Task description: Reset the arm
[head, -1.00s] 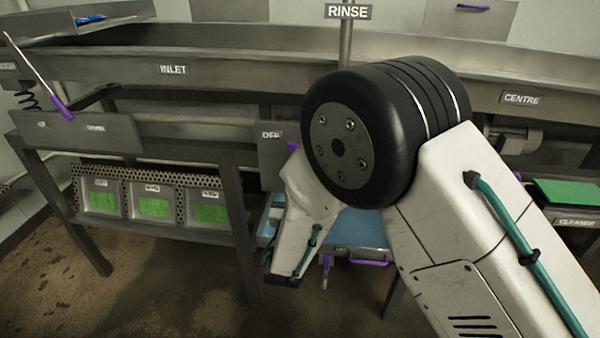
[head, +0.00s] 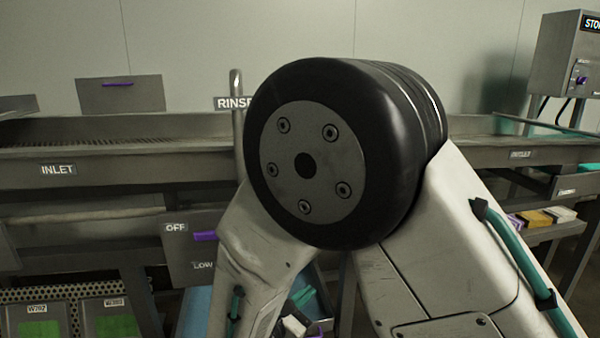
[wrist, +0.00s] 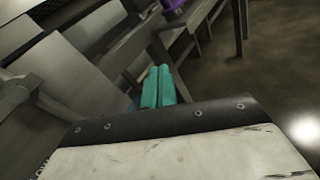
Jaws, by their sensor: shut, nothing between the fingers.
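My arm fills the middle and right of the head view, with a big black joint in front. It is bent, one white link running down to the right and another down to the left. In the wrist view, the two teal fingers of my gripper (wrist: 158,71) lie side by side, shut, with nothing seen between them. The white and black wrist housing covers the lower part of that view. I cannot clearly make out the gripper in the head view.
A long metal trough with an INLET label (head: 57,169) runs behind my arm. An OFF/LOW panel (head: 190,250) with a purple handle is close to my left link. Bins with green fronts (head: 40,328) stand lower left. A control box (head: 572,55) stands at upper right.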

